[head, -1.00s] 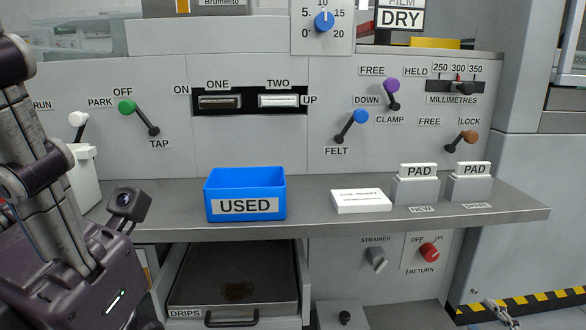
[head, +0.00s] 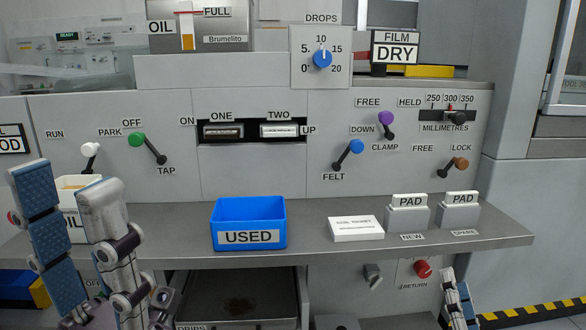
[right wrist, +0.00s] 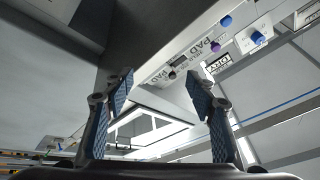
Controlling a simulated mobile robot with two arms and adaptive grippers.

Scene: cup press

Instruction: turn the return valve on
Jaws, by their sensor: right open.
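The return valve is a red knob (head: 423,268) on the lower panel under the counter, at the lower right of the head view. Its RETURN label (head: 414,285) shows just below it; its upper labels are hidden by the counter edge. My right gripper (head: 456,292) is just right of and below the knob, apart from it in the picture. In the right wrist view my right gripper (right wrist: 159,84) is open with nothing between its fingers. I cannot make out the red knob there. My left gripper (head: 66,184) is open and empty at the left, in front of the counter.
The grey counter (head: 310,243) juts out above the valve. A strainer lever (head: 372,275) is left of the valve, and an open drip drawer (head: 200,300) is further left. A blue USED bin (head: 248,222), a white box (head: 356,228) and pad holders (head: 407,217) stand on the counter.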

